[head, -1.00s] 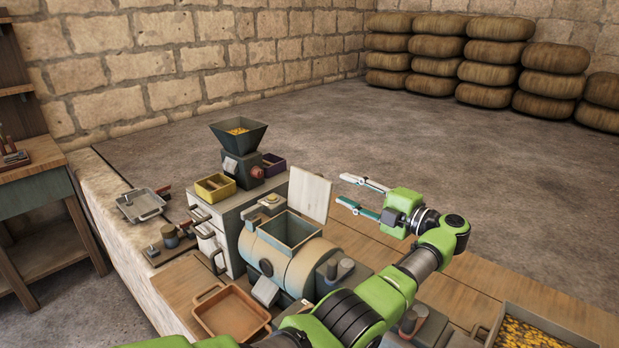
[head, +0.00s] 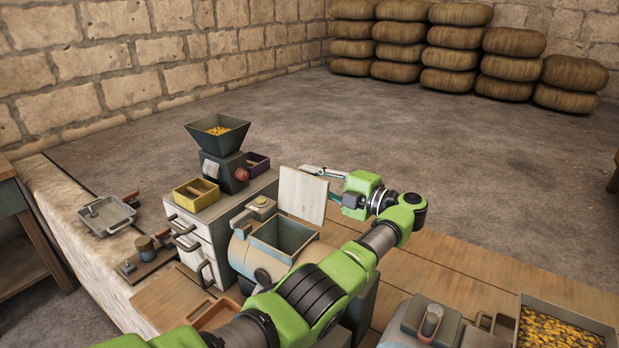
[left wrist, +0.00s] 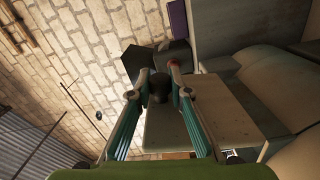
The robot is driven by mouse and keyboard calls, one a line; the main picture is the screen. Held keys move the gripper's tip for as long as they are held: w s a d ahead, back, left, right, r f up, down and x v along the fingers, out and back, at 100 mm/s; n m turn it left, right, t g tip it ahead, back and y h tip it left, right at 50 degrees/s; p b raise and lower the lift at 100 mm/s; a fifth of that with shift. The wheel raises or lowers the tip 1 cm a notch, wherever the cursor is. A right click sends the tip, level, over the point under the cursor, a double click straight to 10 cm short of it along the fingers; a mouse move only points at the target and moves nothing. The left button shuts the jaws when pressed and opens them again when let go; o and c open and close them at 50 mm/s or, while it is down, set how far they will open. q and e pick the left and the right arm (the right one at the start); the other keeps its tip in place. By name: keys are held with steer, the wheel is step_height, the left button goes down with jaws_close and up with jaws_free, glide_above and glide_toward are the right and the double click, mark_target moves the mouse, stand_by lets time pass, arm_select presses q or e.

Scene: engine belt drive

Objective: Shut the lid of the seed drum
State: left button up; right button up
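The seed drum (head: 260,262) is a pale, rounded body with a dark, open rectangular mouth. Its lid (head: 302,194), a light flat panel, stands raised at the mouth's far right side, so the drum is open. My left gripper (head: 325,181) is just behind and right of the lid, its lower finger partly hidden by the panel. In the left wrist view, its two fingers (left wrist: 158,74) are spread with nothing gripped, and the lid (left wrist: 220,108) lies beyond and beside them. I cannot tell whether they touch it. My right gripper is not in view.
A hopper mill (head: 218,135) with grain, a yellow box (head: 196,194) and a purple box (head: 257,163) stand left of the lid. A grain tray (head: 562,336) is at lower right. Open floor lies behind the bench.

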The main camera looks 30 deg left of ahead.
mark_target(297, 185)
arm_select(q)
jaws_close()
steer(key=shift+s, duration=0.1)
steer(key=shift+s+r+n, duration=0.2)
steer(key=shift+s+n, duration=0.35)
steer(key=shift+n, duration=0.15)
steer(key=shift+s+a+r+n, duration=0.1)
steer(key=shift+s+n, duration=0.55)
steer(key=shift+n, duration=0.05)
steer(key=s+n+b, duration=0.3)
steer(key=shift+a, duration=0.15)
steer(key=shift+s+r+n+b, duration=0.25)
steer(key=shift+s+n+b, duration=0.2)
steer(key=shift+n+b, duration=0.2)
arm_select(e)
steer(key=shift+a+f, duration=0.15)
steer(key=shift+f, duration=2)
arm_select(q)
steer(key=o, duration=0.7)
jaws_free()
steer(key=shift+a, duration=0.2)
